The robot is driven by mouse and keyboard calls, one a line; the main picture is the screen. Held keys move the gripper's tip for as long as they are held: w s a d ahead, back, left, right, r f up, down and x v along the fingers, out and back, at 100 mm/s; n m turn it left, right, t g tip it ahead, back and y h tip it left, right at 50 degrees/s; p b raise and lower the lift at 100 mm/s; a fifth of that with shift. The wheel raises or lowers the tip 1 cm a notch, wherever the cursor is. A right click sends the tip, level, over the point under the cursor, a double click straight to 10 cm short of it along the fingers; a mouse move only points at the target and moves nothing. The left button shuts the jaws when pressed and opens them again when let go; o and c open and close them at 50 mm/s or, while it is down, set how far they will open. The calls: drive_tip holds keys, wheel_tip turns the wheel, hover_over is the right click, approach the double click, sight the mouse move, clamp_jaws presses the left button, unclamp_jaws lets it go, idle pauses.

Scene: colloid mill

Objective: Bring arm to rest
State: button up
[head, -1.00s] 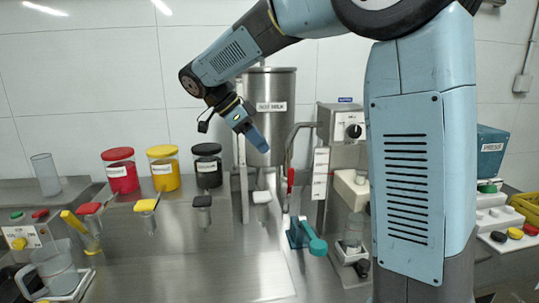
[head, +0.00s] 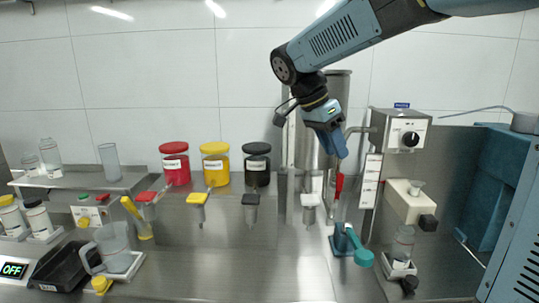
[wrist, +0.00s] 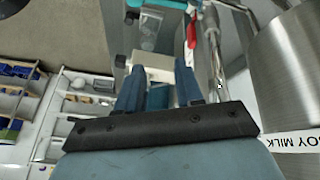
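My gripper (head: 338,150) hangs above the bench in the head view, in front of the steel soy milk hopper (head: 338,88). It points down and slightly right. In the wrist view its two blue fingers (wrist: 160,80) stand apart with nothing held between them. The hopper with its label (wrist: 300,143) is at the right of the wrist view, close beside the gripper. I cannot tell the exact gap to the hopper.
Red (head: 175,165), yellow (head: 215,166) and black-lidded (head: 257,166) jars stand on the rear ledge. A control box (head: 402,130) stands right of the hopper. A teal-handled device (head: 350,245) and a jug (head: 113,245) are on the bench. The front middle is clear.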

drive_tip(key=s+d+f+n+t+y, duration=0.2)
drive_tip(key=s+d+f+n, duration=0.1)
drive_tip(key=s+n, duration=0.3)
drive_tip(key=s+d+f+n+t+y, duration=0.3)
drive_tip(key=s+d+n, duration=0.2)
drive_tip(key=s, duration=0.6)
drive_tip(key=n, duration=0.2)
drive_tip(key=shift+s+n, duration=0.15)
drive_tip(key=shift+n, duration=0.15)
